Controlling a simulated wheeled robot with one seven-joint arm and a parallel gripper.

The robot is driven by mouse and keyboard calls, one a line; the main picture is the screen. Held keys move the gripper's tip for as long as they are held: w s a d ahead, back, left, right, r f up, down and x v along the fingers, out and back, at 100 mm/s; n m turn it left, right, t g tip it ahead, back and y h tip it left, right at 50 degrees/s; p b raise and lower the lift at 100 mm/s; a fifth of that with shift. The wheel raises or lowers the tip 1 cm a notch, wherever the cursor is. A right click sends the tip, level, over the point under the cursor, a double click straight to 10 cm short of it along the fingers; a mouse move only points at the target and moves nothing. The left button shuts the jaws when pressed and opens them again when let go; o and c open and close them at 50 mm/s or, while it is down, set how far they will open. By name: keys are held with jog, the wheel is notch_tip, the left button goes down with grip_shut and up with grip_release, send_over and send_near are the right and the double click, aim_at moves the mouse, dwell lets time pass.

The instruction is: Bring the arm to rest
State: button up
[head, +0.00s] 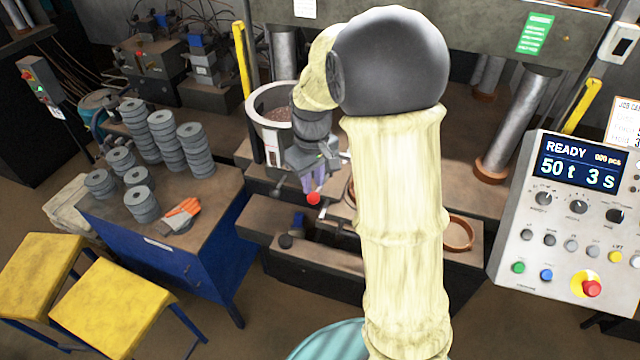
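My arm, in a cream cover with a dark grey joint, rises through the middle of the head view and bends over toward the press. My gripper (316,178) points down in front of the press bed. Its fingers are small and partly merge with the things behind, so I cannot tell how far apart they are. I see no disc at it. A red knob (313,198) shows just below the fingertips; I cannot tell whether they touch it.
Stacks of grey flap discs (163,135) and an orange-grey glove (181,215) lie on a blue bench (150,258) at left. A white-rimmed bin (254,101) stands behind my gripper. A control panel (560,215) at right reads READY, 50 t 3 s. Yellow stools (112,304) stand front left.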

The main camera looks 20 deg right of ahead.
dwell(0.3)
jog(key=s+f+m+t, duration=0.1)
jog(key=s+m+t, duration=0.3)
jog(key=s, duration=1)
notch_tip(320, 180, down, 10)
jog(key=g+b, duration=0.1)
jog(key=b, duration=0.8)
jog(key=shift+s+m+b, duration=0.25)
jog(key=shift+m+b, duration=0.05)
jog(key=shift+m, duration=0.1)
